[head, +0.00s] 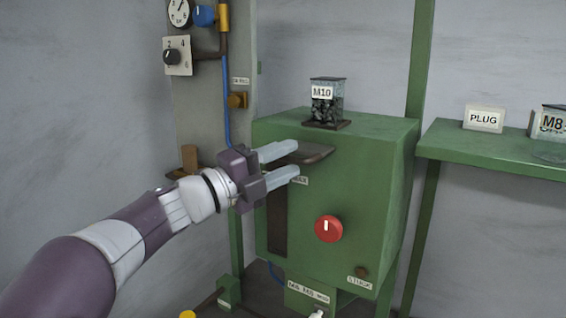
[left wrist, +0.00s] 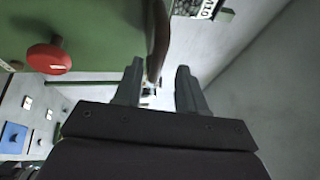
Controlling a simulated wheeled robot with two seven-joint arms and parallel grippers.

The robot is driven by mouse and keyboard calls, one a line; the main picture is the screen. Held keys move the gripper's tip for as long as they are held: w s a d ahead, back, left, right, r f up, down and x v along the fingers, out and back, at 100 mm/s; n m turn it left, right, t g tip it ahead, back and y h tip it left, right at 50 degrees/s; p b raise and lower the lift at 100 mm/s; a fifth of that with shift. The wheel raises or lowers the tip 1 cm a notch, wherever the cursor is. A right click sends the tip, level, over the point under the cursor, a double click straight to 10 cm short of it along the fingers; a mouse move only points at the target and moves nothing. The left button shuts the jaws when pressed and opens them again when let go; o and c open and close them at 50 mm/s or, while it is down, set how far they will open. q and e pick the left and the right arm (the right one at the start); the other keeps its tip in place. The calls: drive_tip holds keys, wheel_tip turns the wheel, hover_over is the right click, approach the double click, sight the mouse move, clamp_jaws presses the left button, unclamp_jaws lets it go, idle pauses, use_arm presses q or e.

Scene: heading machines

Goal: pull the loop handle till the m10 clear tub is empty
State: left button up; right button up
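The clear tub labelled M10 (head: 326,106) stands upright on top of the green machine and holds many dark pieces. The brown loop handle (head: 316,154) sticks out near the top of the machine's front, above a dark vertical slot. My left gripper (head: 297,160) is open at the handle, its upper finger covering part of it. In the left wrist view the handle (left wrist: 158,35) reaches down toward the gap between my two fingertips (left wrist: 160,75); I cannot tell whether they touch it. Part of the M10 tub (left wrist: 205,8) shows at that view's top edge. My right gripper is not in view.
The green machine (head: 355,210) has a red knob (head: 328,229) on its front, also in the left wrist view (left wrist: 48,58). A green shelf (head: 500,150) at right bears a PLUG sign (head: 484,119) and an M8 tub (head: 552,123).

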use_arm(q)
drive_tip(key=shift+a+f+b, duration=0.15)
drive_tip(key=shift+f+b, duration=0.15)
drive_tip(key=shift+b, duration=0.05)
drive_tip(key=b+v, duration=0.5)
drive_tip(key=v, duration=0.7)
drive_tip(key=shift+s+r, duration=0.2)
drive_tip(key=shift+r, duration=0.1)
drive_tip(key=shift+a, duration=0.15)
